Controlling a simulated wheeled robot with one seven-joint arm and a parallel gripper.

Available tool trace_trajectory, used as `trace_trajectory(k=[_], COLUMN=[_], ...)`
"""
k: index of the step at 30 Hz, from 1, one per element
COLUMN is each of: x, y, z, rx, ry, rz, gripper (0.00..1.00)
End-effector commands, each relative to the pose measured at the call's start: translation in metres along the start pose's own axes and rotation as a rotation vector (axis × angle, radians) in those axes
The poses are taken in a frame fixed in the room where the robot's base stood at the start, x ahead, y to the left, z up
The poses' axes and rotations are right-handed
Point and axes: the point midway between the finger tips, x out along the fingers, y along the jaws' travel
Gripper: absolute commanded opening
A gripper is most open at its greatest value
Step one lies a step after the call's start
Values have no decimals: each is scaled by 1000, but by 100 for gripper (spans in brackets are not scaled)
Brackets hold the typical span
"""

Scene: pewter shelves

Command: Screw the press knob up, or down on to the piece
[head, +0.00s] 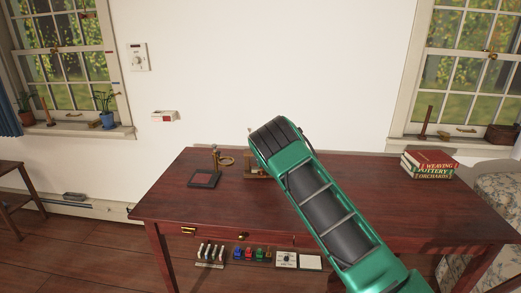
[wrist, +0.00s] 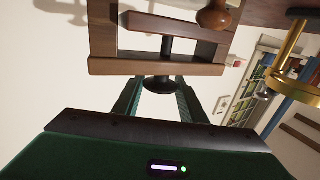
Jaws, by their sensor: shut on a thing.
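The press is a brown wooden frame (wrist: 103,66) in the upper part of the wrist view, with a dark screw running through its crossbar. In the head view a bit of the press (head: 254,174) shows on the table, mostly hidden behind my arm. The black press knob (wrist: 160,84) is at the near end of the screw. My gripper (wrist: 159,90) is shut on the knob, a green finger on each side of it. A brown plate (wrist: 180,24) sits inside the frame at the screw's far end. I cannot make out the piece.
On the table (head: 170,205), a dark square tray (head: 204,179) and a brass ring stand (head: 226,162) are left of the press. Books (head: 430,164) are stacked at the right. A brass ring (wrist: 290,60) and a turned wooden knob (wrist: 214,17) show near the press.

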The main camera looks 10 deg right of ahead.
Motion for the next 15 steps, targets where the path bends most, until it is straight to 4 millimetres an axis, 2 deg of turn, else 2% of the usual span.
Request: trace_trajectory(k=[1, 15], x=[0, 1], y=[4, 5], z=[0, -1], rx=[-4, -4], ry=[1, 1], rz=[-21, -273], gripper=[15, 15])
